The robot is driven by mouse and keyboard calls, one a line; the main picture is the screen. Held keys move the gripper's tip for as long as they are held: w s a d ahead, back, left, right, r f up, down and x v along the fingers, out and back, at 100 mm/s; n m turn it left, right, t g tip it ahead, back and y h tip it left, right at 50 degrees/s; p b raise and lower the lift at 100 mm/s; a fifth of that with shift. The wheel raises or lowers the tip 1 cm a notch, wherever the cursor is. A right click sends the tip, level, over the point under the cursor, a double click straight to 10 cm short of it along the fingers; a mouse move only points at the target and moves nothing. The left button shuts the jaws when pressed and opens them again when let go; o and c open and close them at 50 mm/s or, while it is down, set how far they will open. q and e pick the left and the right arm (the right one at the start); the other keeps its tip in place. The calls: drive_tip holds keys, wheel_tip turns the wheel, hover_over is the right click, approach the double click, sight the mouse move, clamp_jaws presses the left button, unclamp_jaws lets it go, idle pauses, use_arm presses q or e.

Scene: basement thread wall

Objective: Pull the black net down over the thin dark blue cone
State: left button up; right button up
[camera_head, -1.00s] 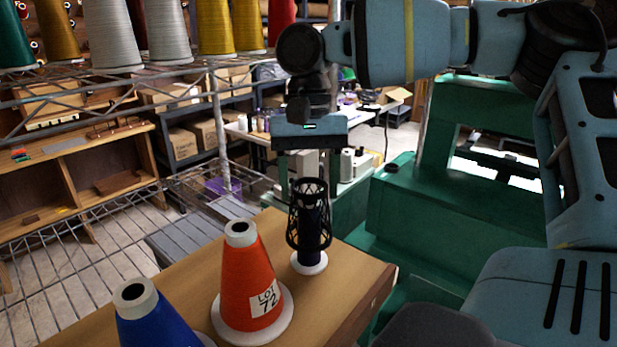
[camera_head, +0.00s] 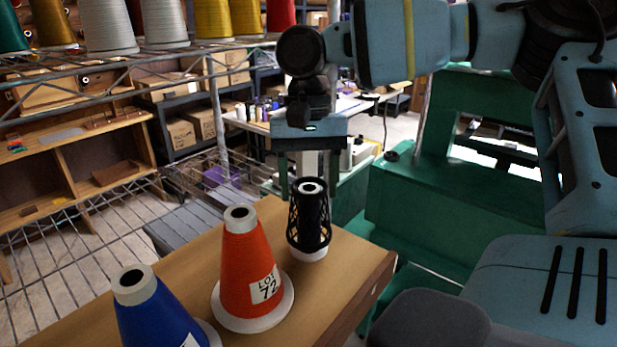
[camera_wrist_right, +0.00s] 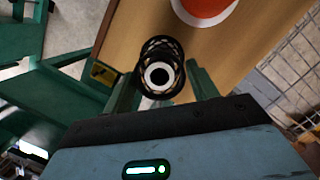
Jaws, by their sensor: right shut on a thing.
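The thin dark cone (camera_head: 310,183) stands upright on the wooden table, its pale tip and white base showing. The black net (camera_head: 309,222) is around it, from about the tip down to just above the base, and hides most of its dark body. My right gripper (camera_head: 309,182) is above and around the net's upper part, one finger on each side, shut on the net. In the right wrist view the net's rings (camera_wrist_right: 163,48) surround the cone's white tip (camera_wrist_right: 149,75) between my fingers (camera_wrist_right: 163,83). My left gripper is not in view.
An orange cone (camera_head: 243,270) labelled LOT 72 stands close to the left, with a blue cone (camera_head: 155,315) nearer the front. The wooden table (camera_head: 345,270) is bare to the right. A green machine (camera_head: 450,200) stands beyond its right edge. A wire shelf (camera_head: 120,60) carries several thread cones.

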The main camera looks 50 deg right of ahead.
drive_tip(key=shift+f, duration=0.7)
drive_tip(key=o, duration=0.8)
drive_tip(key=shift+c, duration=0.2)
wheel_tip(320, 180, up, 8)
drive_tip(key=w+d, duration=0.1)
drive_tip(key=shift+f, duration=0.15)
